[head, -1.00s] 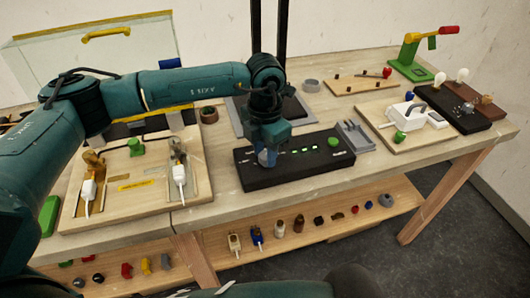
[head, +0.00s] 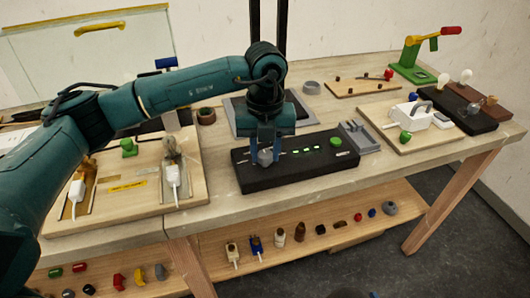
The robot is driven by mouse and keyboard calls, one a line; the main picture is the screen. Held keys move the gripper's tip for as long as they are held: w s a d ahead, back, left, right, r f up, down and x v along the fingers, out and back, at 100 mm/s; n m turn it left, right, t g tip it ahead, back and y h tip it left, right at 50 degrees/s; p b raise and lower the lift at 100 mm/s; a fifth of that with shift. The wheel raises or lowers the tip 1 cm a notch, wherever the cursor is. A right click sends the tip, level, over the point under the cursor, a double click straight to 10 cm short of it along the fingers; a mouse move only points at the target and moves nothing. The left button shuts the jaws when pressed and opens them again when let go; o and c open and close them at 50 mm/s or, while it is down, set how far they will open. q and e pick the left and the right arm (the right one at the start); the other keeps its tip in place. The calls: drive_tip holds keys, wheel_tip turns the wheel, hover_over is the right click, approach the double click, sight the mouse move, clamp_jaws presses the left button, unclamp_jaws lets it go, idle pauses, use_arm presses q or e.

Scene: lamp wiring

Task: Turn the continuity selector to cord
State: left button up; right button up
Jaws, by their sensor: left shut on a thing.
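The continuity tester is a black box (head: 310,168) on the front middle of the workbench. Its top carries a row of lit green indicators (head: 308,147) and a round green button (head: 336,142). A grey selector knob (head: 265,157) is near its left end. My left gripper (head: 265,152) points down over that end, its blue fingers on either side of the knob and shut on it. The selector's markings are too small to read. My right gripper is not in view.
A wooden board with two white plugs (head: 172,176) lies left of the box. A grey holder (head: 358,136) stands close to its right end. Farther right are a board with a white device (head: 410,113) and a green stand with a red handle (head: 420,58). A lower shelf (head: 330,225) holds several small parts.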

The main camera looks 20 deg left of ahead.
sight(266, 155)
use_arm(q)
drive_tip(key=n, duration=0.2)
drive_tip(key=shift+n, duration=0.3)
drive_tip(key=shift+n+b, duration=0.45)
drive_tip(key=shift+n, duration=0.65)
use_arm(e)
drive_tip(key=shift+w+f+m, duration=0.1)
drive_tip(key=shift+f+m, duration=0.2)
use_arm(q)
drive_tip(key=shift+r, duration=0.1)
drive_tip(key=o, duration=1)
drive_tip(key=shift+c, duration=0.2)
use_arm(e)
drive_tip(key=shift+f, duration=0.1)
use_arm(q)
wheel_tip(266, 155, up, 13)
drive_tip(key=shift+b, duration=0.4)
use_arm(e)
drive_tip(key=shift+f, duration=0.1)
